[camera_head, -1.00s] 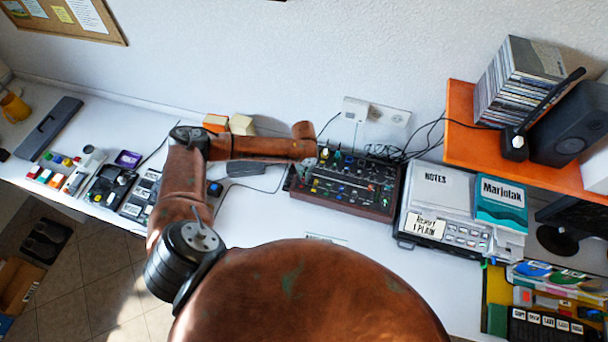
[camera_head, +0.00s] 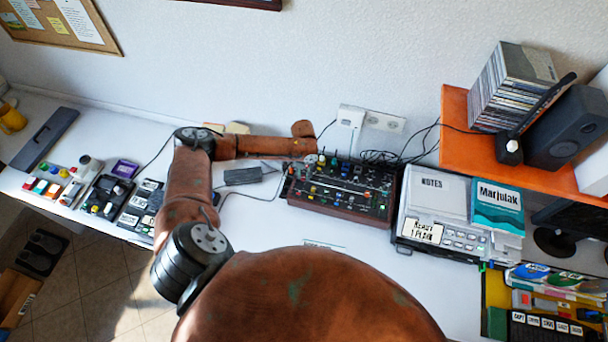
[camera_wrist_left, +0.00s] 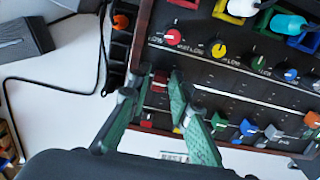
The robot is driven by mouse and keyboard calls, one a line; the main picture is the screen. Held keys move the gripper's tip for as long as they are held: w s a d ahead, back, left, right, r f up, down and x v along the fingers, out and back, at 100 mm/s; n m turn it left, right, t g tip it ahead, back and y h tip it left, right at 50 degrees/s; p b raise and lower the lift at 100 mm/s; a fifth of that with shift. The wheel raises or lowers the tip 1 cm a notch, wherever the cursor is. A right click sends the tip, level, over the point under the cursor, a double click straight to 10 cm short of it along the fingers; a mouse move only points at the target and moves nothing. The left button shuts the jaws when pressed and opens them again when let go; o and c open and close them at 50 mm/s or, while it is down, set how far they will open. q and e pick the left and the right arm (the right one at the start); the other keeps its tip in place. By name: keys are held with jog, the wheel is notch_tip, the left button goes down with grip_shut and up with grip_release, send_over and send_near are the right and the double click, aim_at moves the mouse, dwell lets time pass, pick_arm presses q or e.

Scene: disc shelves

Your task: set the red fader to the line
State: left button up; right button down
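The dark mixer panel with wooden sides (camera_head: 340,207) stands on the white table; it also fills the upper right of the left wrist view (camera_wrist_left: 215,75). The red fader (camera_wrist_left: 160,77) is at the panel's left end, below a red round knob (camera_wrist_left: 173,38). My left gripper (camera_wrist_left: 156,87) has its two green-padded fingers apart, one on each side of the red fader, with small gaps seeming to show. In the head view its arm reaches over the mixer's left end and the fingers are too small to make out. My right gripper is out of view.
An orange shelf (camera_head: 462,140) with discs and a speaker is at the right. A black adapter (camera_head: 243,176) and its cable lie left of the mixer. The table in front of the mixer is mostly clear.

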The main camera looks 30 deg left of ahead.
aim_at(303, 176)
pick_arm(q)
notch_tip(303, 176, up, 12)
dwell(0.6)
dwell(0.5)
